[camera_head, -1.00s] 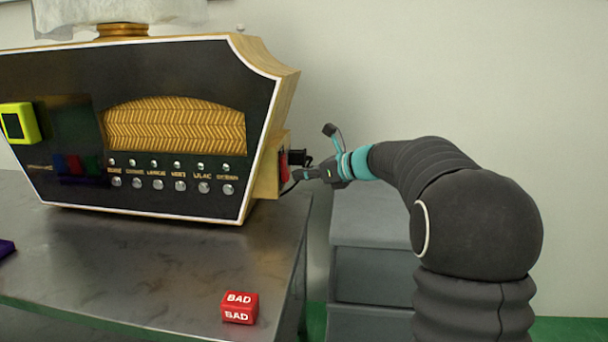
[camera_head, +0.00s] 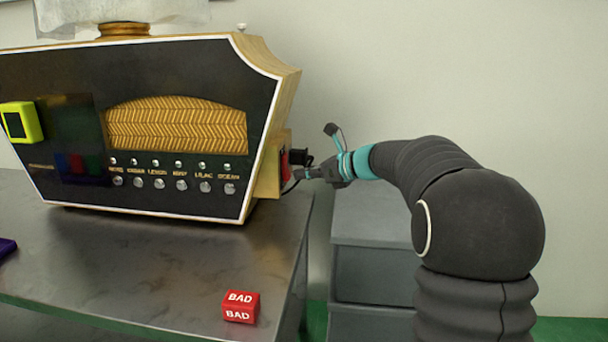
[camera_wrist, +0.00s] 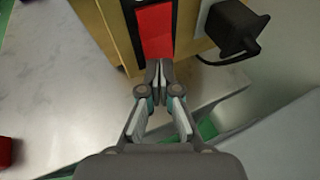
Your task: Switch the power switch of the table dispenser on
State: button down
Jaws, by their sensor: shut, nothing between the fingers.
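The table dispenser (camera_head: 60,190) is a large wood-edged box with a black front, standing on the grey table. Its power switch shows as a red rocker (camera_wrist: 156,30) in a dark frame on the wooden side box in the wrist view. In the head view only a thin red part of the switch (camera_head: 285,165) shows at the dispenser's right side. My gripper (camera_wrist: 158,68) is shut and empty, its fingertips at the lower end of the red rocker. I cannot tell whether they touch it. It also shows in the head view (camera_head: 298,174).
A black plug with a cable (camera_wrist: 236,27) sits just right of the switch. A red cube marked BAD (camera_head: 240,307) lies near the table's front right corner. A grey drawer unit (camera_head: 370,235) stands right of the table. The table's middle is clear.

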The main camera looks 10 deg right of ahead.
jog(key=shift+x, duration=1.15)
dwell(0.4)
jog(key=p+v, duration=0.3)
jog(key=v, duration=0.6)
dwell(0.7)
jog(key=shift+s, duration=0.1)
jog(key=s+a+f+n+g+h, duration=0.25)
jog(key=s+n, duration=0.35)
jog(key=s, duration=0.4)
jog(key=s+a+f+n+g+h, duration=0.1)
jog(key=s+a+n+h, duration=0.1)
jog(key=s+a+n, duration=0.5)
jog(key=s+d+f+n+h, duration=0.3)
jog(key=s+n, duration=0.3)
jog(key=s, duration=0.4)
jog(key=s+d+f+n+h+p, duration=0.1)
jog(key=s+d+f+n+h, duration=0.2)
jog(key=s+n, duration=0.4)
jog(key=s+d+f, duration=0.1)
jog(key=s, duration=0.3)
jog(key=shift+d+f, duration=0.2)
jog(key=shift+f, duration=0.15)
